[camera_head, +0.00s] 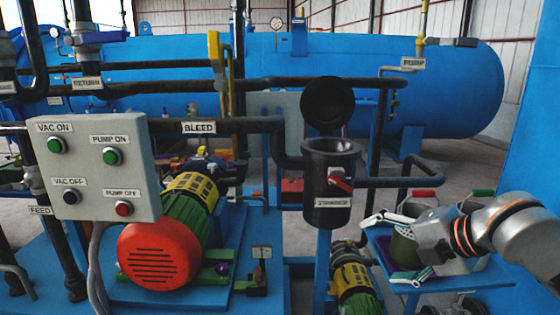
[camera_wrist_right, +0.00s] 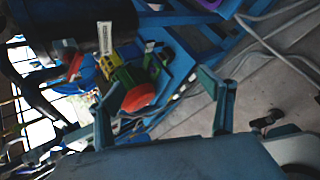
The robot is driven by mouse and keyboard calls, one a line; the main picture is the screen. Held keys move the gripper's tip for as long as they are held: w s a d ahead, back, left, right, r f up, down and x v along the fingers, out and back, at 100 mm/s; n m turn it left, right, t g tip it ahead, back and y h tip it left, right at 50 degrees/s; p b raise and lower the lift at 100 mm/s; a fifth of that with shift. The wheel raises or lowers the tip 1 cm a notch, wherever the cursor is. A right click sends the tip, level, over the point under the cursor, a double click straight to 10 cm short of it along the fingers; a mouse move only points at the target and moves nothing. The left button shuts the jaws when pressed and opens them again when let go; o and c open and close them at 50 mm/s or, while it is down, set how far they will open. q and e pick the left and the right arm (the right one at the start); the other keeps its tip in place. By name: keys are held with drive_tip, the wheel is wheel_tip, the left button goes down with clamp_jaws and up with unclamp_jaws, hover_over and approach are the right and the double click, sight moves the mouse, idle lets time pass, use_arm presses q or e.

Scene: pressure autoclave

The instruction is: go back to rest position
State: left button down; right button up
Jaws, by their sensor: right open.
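My right gripper (camera_head: 394,247) is at the lower right of the head view, with its arm coming in from the right edge. Its two fingers are spread apart, with nothing held between them. It is in front of a blue side table (camera_head: 480,277) and hides part of the containers there. In the right wrist view, the open fingers of the right gripper (camera_wrist_right: 166,97) stand apart, with the pump and pipes beyond them. My left gripper is in neither view.
A black strainer (camera_head: 329,195) with its lid raised stands left of the right gripper. A grey control box (camera_head: 97,168) and a red-and-green pump (camera_head: 165,250) are at left. A blue autoclave vessel (camera_head: 330,75) spans the back.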

drive_tip(key=s+a+f+m+t+y+p, duration=0.1)
drive_tip(key=a+f+m, duration=0.1)
drive_tip(key=f+m, duration=0.6)
drive_tip(key=s+a+f+m+t+p, duration=0.1)
drive_tip(key=s+a+f+m, duration=0.2)
drive_tip(key=f, duration=0.9)
use_arm(q)
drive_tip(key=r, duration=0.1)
drive_tip(key=p, duration=0.1)
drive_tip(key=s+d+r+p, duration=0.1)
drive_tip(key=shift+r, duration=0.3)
use_arm(e)
drive_tip(key=s+d+f+m+h, duration=0.3)
drive_tip(key=s+f+m, duration=0.8)
drive_tip(key=s+f, duration=0.7)
drive_tip(key=s, duration=0.2)
drive_tip(key=shift+s+d+h, duration=0.2)
drive_tip(key=shift+s+h, duration=0.1)
drive_tip(key=shift+h, duration=0.1)
